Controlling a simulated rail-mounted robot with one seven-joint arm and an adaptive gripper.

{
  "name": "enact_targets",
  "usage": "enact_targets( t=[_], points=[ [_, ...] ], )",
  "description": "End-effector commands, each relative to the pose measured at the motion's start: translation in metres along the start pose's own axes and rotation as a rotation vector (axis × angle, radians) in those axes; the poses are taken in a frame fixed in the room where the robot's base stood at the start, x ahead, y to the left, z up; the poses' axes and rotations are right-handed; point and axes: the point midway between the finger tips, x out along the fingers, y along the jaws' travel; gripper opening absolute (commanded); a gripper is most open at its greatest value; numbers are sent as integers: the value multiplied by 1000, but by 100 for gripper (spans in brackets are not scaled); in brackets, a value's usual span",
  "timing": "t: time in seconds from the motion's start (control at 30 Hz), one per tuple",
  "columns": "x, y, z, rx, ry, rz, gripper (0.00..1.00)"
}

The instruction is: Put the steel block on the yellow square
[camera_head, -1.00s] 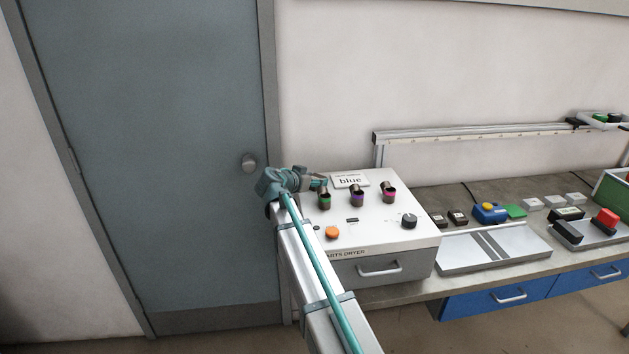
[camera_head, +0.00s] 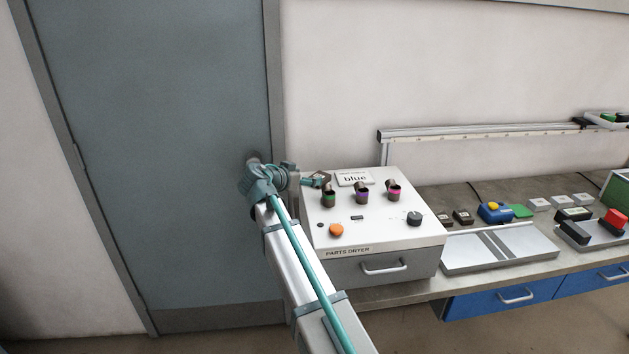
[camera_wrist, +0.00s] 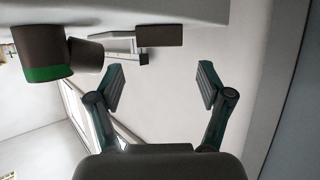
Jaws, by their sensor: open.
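I cannot make out the steel block or the yellow square for certain in either view. My gripper (camera_head: 316,181) is at the left rear of the parts dryer (camera_head: 345,218), close to its green-banded dark tube (camera_head: 328,195). In the wrist view my gripper (camera_wrist: 162,84) is open, with nothing between its fingers. The green-banded tube (camera_wrist: 45,52) shows there at upper left. A small dark block-like part (camera_wrist: 160,36) lies beyond the fingertips; I cannot tell what it is.
The dryer carries purple- and pink-banded tubes, a "blue" sign (camera_head: 354,178), an orange button (camera_head: 336,230) and a black knob (camera_head: 414,218). Right of it are a grooved metal plate (camera_head: 500,246) and a blue box with a yellow button (camera_head: 494,211). A door (camera_head: 165,150) stands left.

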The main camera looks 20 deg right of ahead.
Motion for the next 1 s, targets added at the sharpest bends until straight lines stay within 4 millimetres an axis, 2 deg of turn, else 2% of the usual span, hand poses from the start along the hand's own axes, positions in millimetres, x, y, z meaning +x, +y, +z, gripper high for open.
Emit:
enact_targets(
  t=[0.1,0.23,0.37,0.4,0.87,1.0],
  points=[
    [-21,0,2,1,1,-2,79],
    [-36,0,1,1,1,0,79],
    [-44,0,0,0,0,0,99],
    [-45,0,0,0,0,0,100],
    [-45,1,-1,1,0,2,100],
    [-30,15,-9,12,0,28,100]
  ],
)
